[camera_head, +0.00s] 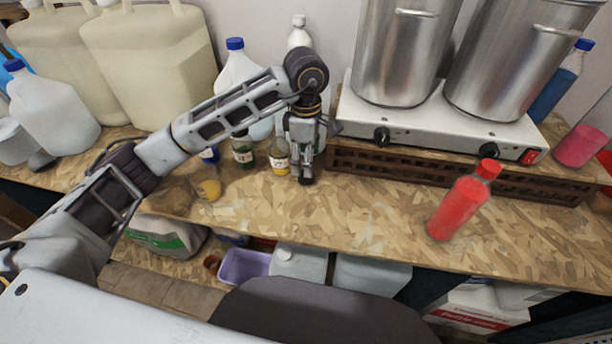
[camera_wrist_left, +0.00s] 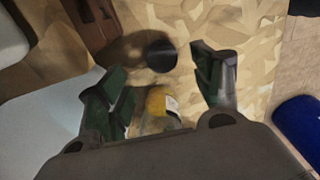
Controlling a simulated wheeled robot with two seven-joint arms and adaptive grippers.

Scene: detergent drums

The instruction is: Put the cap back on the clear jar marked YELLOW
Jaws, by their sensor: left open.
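A small clear jar with a label, yellow-coloured inside (camera_head: 281,158), stands at the back of the bench. I take it to be the one marked YELLOW, but its lettering is too small to read. In the left wrist view a yellow round shape with a white label (camera_wrist_left: 156,101) shows low between the fingers. A black round disc (camera_wrist_left: 161,56), seemingly a cap, lies on the bench beyond it. My left gripper (camera_head: 305,178) points down just right of the jar. It is open in the left wrist view (camera_wrist_left: 165,88), with nothing visibly held. My right gripper is not in view.
A dark labelled jar (camera_head: 243,152) and a yellowish vessel (camera_head: 208,187) stand left of the gripper. A white jug with a blue cap (camera_head: 236,72) is behind. A hot plate (camera_head: 440,125) with steel pots is at right. A red bottle (camera_head: 463,203) stands on otherwise clear bench.

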